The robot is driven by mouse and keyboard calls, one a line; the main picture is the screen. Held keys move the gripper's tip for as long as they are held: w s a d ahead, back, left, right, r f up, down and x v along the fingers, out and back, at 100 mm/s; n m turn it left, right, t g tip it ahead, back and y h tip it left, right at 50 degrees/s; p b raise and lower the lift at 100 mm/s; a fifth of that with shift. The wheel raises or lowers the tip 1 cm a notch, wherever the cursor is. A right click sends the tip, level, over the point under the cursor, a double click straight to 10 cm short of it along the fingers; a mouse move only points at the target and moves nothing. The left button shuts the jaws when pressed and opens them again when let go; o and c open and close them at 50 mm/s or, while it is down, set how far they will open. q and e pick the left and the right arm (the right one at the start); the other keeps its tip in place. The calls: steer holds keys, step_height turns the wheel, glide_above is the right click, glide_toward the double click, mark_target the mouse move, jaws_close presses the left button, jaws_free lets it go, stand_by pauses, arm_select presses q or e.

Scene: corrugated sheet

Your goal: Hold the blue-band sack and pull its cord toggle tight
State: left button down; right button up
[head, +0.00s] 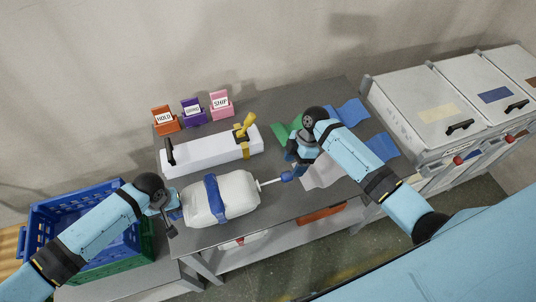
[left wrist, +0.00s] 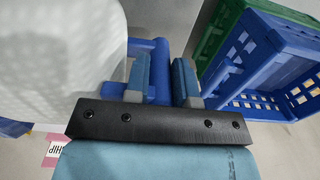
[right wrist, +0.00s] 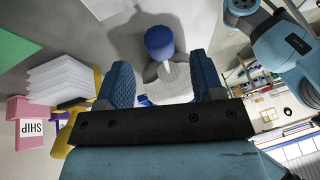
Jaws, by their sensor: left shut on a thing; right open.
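The white sack (head: 235,192) with a blue band (head: 215,197) lies on its side on the grey table. My left gripper (head: 172,213) is at its left end, shut on a blue grip tab (left wrist: 160,70); the sack (left wrist: 55,60) fills the left of the left wrist view. A pale cord (head: 270,182) runs from the sack's right end to a blue toggle (head: 288,176). My right gripper (head: 291,168) is open close to the toggle. In the right wrist view the toggle (right wrist: 160,41) shows ahead, between the lines of the open fingers, with the sack behind it.
A long white device (head: 205,152) with a yellow lever (head: 245,126) stands behind the sack. Orange (head: 165,121), purple (head: 193,112) and pink (head: 221,104) label holders line the back edge. Flat blue sheets (head: 350,111) lie right. A blue crate (head: 75,192) stands left, lidded bins (head: 420,108) right.

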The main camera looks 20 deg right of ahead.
arm_select(q)
steer(key=shift+s+a+f, duration=0.2)
steer(key=shift+s+f, duration=0.05)
steer(key=shift+f, duration=0.1)
arm_select(e)
steer(key=v, duration=0.7)
steer(key=shift+d+r, duration=0.1)
steer(key=shift+d, duration=0.05)
arm_select(q)
steer(key=c, duration=0.9)
jaws_free()
steer(key=shift+w+r, duration=0.1)
